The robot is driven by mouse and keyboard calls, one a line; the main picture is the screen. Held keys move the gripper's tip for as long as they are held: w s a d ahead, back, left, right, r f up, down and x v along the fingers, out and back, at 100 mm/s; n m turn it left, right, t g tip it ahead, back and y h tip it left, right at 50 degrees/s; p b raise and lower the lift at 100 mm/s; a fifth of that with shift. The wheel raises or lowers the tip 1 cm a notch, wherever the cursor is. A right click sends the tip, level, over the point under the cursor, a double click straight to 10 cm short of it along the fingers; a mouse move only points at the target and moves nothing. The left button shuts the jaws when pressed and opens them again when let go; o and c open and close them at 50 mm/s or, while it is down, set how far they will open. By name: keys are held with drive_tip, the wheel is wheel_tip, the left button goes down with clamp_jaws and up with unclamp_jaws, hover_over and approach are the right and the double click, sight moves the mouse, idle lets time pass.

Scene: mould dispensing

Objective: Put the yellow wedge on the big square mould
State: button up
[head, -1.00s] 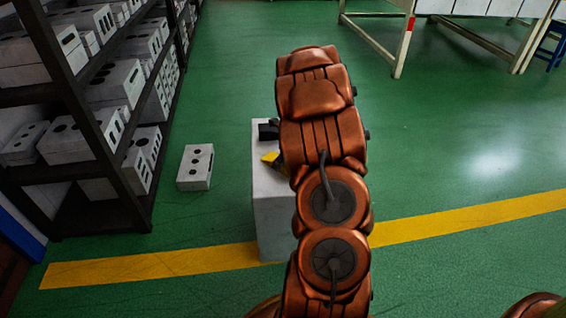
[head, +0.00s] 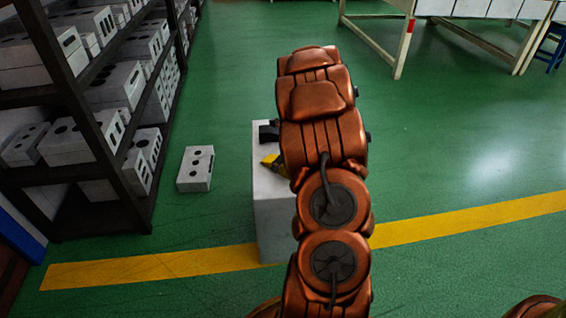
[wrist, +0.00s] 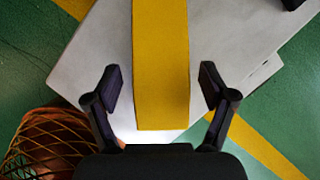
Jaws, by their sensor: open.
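The yellow wedge (wrist: 161,55) lies on top of a pale grey block-like stand (wrist: 80,62) in the wrist view. My gripper (wrist: 162,88) is open, with one dark finger on each side of the wedge and a gap on both sides. In the head view a bit of the wedge (head: 268,160) shows at the left of my arm, on the stand (head: 275,218); my arm hides most of it. I cannot tell which of the grey moulds in view is the big square mould.
A dark object (head: 268,131) sits on the stand's far part. A grey mould with holes (head: 195,168) lies on the floor to the left. A dark shelf rack (head: 118,170) with several moulds stands further left.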

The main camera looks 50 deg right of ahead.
drive_tip(key=p+v, duration=0.4)
drive_tip(key=v, duration=0.7)
drive_tip(key=s+a+r+n+g+y, duration=0.1)
drive_tip(key=s+a+r+n+g, duration=0.15)
drive_tip(key=a+n, duration=0.9)
drive_tip(key=s+a+r+n+g+y, duration=0.1)
drive_tip(key=s+a+r+n, duration=0.4)
drive_tip(key=a, duration=1.2)
drive_tip(key=s+a+n+g, duration=0.1)
drive_tip(key=s+a+n, duration=0.2)
drive_tip(key=s+n, duration=0.3)
drive_tip(key=s+a+r+n+g+h, duration=0.1)
drive_tip(key=s+a+n+g, duration=0.1)
drive_tip(key=s+n, duration=0.4)
drive_tip(key=s+a+n+g+h, duration=0.1)
drive_tip(key=s+a+n, duration=0.4)
drive_tip(key=s+n, duration=0.2)
drive_tip(key=shift+r+g, duration=0.35)
drive_tip(key=shift+r, duration=0.05)
